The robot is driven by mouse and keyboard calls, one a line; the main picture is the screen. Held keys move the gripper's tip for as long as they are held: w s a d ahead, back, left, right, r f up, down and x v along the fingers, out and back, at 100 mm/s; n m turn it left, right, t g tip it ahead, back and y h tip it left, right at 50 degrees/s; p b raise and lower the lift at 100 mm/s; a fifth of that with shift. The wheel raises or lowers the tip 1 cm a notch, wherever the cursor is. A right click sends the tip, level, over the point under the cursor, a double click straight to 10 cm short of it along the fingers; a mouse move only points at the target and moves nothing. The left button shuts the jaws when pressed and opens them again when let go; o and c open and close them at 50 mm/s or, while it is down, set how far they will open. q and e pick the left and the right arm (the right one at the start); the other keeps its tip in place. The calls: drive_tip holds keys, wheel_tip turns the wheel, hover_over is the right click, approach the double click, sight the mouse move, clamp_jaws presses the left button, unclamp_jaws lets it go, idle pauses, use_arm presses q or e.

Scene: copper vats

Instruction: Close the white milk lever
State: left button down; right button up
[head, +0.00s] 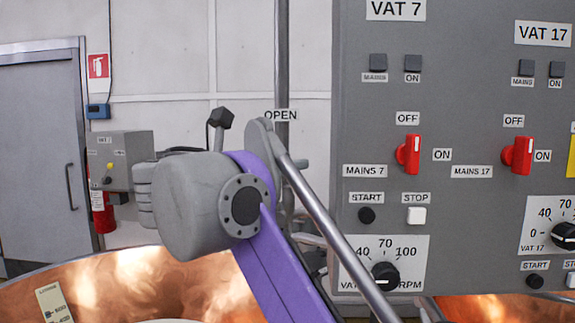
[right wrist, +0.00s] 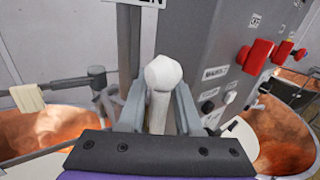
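The white milk lever (right wrist: 163,73) stands upright in the middle of the right wrist view, with a rounded knob on top. My right gripper (right wrist: 159,95) has one grey finger on each side of the lever's shaft. The fingers look spread, with a narrow gap showing on the right side; contact on the left is unclear. In the head view my purple and grey right arm covers the lever. An OPEN label (head: 281,115) shows above the arm. My left gripper is in neither view.
A grey control panel (head: 345,100) with red switches stands close on the right. Copper vats (head: 130,285) lie low at the left and right. A grey door (head: 40,150) and a fire extinguisher (head: 103,212) are at the back left.

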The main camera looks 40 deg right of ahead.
clamp_jaws()
idle(1.4)
